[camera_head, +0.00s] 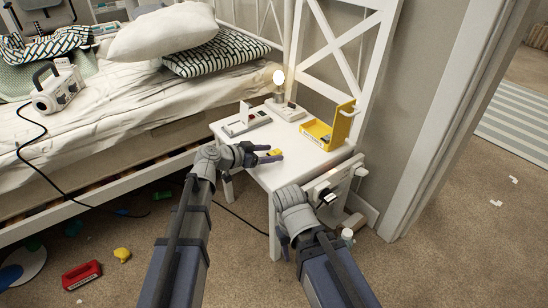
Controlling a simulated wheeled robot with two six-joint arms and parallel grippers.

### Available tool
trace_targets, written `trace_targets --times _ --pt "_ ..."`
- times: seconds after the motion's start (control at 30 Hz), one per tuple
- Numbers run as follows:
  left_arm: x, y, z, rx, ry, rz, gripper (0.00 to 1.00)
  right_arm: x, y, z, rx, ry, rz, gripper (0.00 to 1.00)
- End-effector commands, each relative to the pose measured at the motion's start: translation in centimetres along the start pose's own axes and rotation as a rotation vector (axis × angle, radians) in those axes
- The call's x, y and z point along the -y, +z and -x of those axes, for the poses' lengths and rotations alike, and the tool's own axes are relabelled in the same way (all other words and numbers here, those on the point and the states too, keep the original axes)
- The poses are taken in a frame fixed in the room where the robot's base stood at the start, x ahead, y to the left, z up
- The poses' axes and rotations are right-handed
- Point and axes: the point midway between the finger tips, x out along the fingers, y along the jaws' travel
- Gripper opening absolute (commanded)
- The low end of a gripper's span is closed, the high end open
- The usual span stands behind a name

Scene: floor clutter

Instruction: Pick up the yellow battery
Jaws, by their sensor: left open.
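The yellow battery (274,152) is a small yellow piece lying on the white bedside table (232,139), near its front left part. My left gripper (265,154) is open just left of the battery, its dark fingers reaching toward it at tabletop height. Part of the battery is hidden by the fingers, and I cannot tell whether they touch it. My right gripper (327,196) is by the table's front right side, and its fingers are too small and dark to read.
On the table stand an open yellow box (320,136), a lit lamp (279,80) and a grey-white device (246,122). The bed (115,123) is at left. A red object (81,275) and a yellow object (122,254) lie on the carpet. The door frame is at right.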

Motion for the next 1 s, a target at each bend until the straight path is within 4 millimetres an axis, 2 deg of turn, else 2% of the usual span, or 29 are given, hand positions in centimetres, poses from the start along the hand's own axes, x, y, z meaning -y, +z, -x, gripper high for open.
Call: trace_targets --times 0.23,0.83,1.0 --pt "-0.02 -0.02 -0.38 0.000 0.000 0.001 0.68 0.01 -0.01 -0.12 0.000 0.000 0.000 0.50" --pt "-0.01 0.00 -0.36 0.000 0.000 0.000 0.00 0.01 -0.01 -0.13 0.000 0.000 0.000 0.50" --pt "-0.01 0.00 -0.36 0.000 -0.001 0.000 0.00 0.01 -0.01 -0.13 0.000 0.000 0.000 0.50"
